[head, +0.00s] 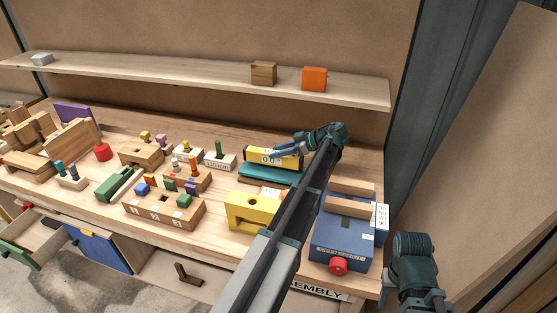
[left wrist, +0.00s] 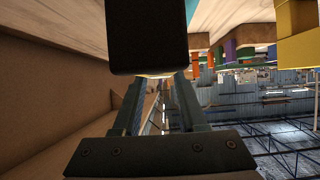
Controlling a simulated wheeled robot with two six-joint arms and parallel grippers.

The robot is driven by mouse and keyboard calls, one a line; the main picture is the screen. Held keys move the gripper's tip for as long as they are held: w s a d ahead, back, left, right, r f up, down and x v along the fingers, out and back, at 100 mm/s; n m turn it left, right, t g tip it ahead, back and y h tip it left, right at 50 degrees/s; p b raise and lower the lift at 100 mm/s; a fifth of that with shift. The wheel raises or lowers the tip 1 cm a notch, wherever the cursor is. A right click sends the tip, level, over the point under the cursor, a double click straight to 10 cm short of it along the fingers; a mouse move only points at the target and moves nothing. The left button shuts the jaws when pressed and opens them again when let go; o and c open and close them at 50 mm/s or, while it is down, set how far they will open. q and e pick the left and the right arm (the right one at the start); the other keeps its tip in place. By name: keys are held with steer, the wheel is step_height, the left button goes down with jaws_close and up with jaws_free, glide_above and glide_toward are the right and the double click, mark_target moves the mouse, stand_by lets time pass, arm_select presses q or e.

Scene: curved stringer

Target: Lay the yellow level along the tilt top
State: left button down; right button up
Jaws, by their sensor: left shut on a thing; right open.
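The yellow level (head: 272,157) has a pale label and a dark end. It lies lengthwise over the teal tilt top (head: 268,174) at the back of the bench; I cannot tell whether it touches it. My left gripper (head: 297,150) is shut on the level near its right end, with the forearm crossing in front. In the left wrist view a dark block, probably the level's end (left wrist: 148,38), fills the space ahead of the fingers. My right gripper (head: 420,298) is open and empty at the lower right, off the bench's front edge.
A yellow block with a hole (head: 252,212) and a blue box with a red knob (head: 340,245) stand in front. Several peg blocks fill the bench to the left. A shelf above holds a wooden block (head: 263,73) and an orange block (head: 314,78).

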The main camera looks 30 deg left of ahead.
arm_select(q)
steer(key=shift+f+b, duration=0.75)
steer(key=shift+f, duration=0.6)
arm_select(e)
steer(key=shift+f, duration=1.3)
arm_select(q)
steer(key=shift+f, duration=0.2)
steer(key=shift+c, duration=2.2)
jaws_free()
arm_select(e)
steer(key=shift+f, duration=0.15)
arm_select(q)
steer(key=shift+r, duration=0.15)
steer(key=shift+r, duration=0.25)
steer(key=p+v, duration=0.5)
steer(key=v, duration=0.6)
steer(key=shift+d+p, duration=0.35)
steer(key=shift+d, duration=0.1)
arm_select(e)
step_height(320, 180, up, 6)
